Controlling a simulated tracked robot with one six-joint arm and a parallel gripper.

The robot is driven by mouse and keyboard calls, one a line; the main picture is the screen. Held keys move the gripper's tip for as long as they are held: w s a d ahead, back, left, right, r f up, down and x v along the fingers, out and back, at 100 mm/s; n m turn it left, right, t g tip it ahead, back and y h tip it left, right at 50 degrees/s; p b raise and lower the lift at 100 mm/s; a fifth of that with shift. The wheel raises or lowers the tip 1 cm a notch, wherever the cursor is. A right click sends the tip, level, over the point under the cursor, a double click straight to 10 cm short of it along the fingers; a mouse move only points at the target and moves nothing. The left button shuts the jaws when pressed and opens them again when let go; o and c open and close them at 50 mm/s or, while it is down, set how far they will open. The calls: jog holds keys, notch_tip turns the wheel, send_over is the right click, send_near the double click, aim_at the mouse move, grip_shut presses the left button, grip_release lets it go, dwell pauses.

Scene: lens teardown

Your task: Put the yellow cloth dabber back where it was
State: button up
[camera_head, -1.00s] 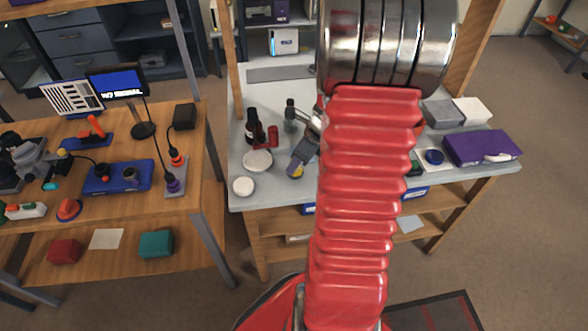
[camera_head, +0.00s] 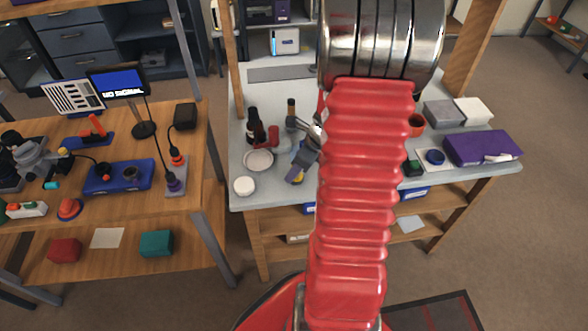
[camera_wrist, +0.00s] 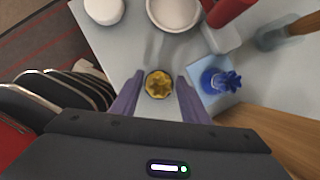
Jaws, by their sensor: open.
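The yellow cloth dabber (camera_wrist: 158,84) is seen from above in the wrist view, with a dark ring around its ruffled top. It is upright on the grey bench top, near the front edge. My gripper (camera_wrist: 160,80) is open, with one purple-grey finger on each side of the dabber and a gap to each. In the head view my gripper (camera_head: 302,165) is low over the bench, left of my red arm, and only a bit of yellow shows by it. A similar blue dabber (camera_wrist: 220,80) stands on a light blue pad close to the right finger.
A white dish (camera_head: 258,160), a white round pot (camera_head: 244,186), a dark bottle (camera_head: 254,128) and a red item (camera_head: 273,135) stand left of my gripper. A brush with a brown handle (camera_wrist: 304,26) is beyond the blue dabber.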

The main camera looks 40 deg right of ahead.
jog(key=shift+r, duration=0.15)
jog(key=v, duration=1.2)
jog(key=shift+w, duration=0.1)
dwell(0.6)
jog(key=w+a+r+n, duration=0.1)
jog(key=a+r+n, duration=0.3)
jog(key=a+n, duration=0.35)
jog(key=a+r+n, duration=0.4)
jog(key=a+n, duration=0.3)
jog(key=a, duration=0.2)
jog(key=s+a+r+n, duration=0.3)
jog(key=a+n, duration=0.3)
jog(key=n, duration=0.2)
jog(key=s+a+r+n+t+h, duration=0.1)
jog(key=s+a+r+n, duration=0.2)
jog(key=a+n, duration=0.4)
jog(key=shift+s+n+h, duration=0.3)
jog(key=shift+s+n, duration=0.1)
jog(key=shift+n, duration=0.85)
